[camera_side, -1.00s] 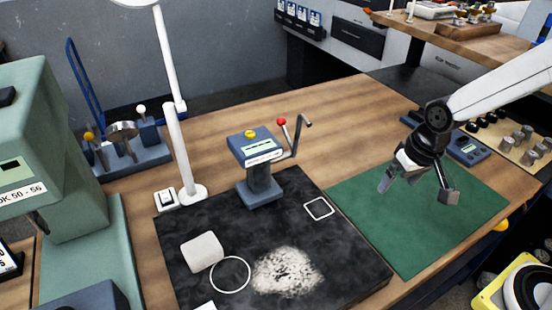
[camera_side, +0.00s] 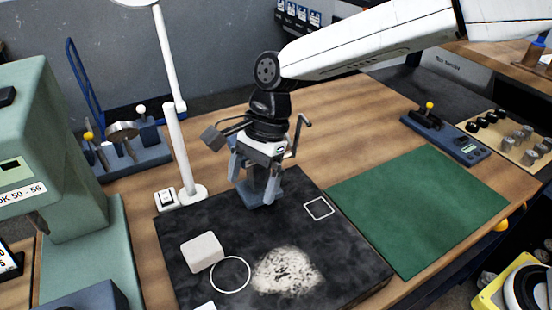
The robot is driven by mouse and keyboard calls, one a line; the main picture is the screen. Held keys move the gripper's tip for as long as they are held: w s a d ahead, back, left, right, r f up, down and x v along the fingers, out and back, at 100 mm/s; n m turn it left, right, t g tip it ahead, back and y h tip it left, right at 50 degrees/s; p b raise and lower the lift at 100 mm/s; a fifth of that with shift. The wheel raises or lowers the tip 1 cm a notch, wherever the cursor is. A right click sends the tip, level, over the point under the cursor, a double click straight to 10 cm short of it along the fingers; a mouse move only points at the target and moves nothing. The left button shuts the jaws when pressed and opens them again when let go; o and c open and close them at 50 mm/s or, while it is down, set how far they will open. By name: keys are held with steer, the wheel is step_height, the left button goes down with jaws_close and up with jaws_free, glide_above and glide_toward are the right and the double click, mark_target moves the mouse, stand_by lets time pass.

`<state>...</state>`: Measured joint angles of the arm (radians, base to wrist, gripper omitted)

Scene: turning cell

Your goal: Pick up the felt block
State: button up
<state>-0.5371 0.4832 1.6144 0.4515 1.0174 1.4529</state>
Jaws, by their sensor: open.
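The felt block is most likely the white, round-edged block (camera_side: 202,252) lying on the left part of the black slab (camera_side: 340,265). It touches or nearly touches a white circle outline on its right. My gripper (camera_side: 253,182) points down, with its fingers apart and nothing seen between them.
A pale powdery patch (camera_side: 287,271) and a small white square outline (camera_side: 319,209) mark the slab. A white lamp post (camera_side: 178,150) stands behind the block. A green machine (camera_side: 60,165) is at the left. The green mat (camera_side: 420,210) is bare.

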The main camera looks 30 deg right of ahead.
mark_target(201, 246)
steer(key=a+f+m, duration=0.1)
steer(key=a, duration=0.1)
steer(key=a+f+m, duration=0.1)
steer(key=a+f, duration=0.1)
steer(key=a, duration=0.1)
steer(key=a+f+m+t, duration=0.1)
steer(key=a, duration=0.2)
steer(key=shift+f+m, duration=0.3)
steer(key=shift+f, duration=0.05)
steer(key=shift+x, duration=1.35)
steer(key=shift+x, duration=2.6)
steer(key=shift+w+a+r, duration=0.1)
steer(key=c, duration=1.2)
steer(key=shift+o, duration=0.2)
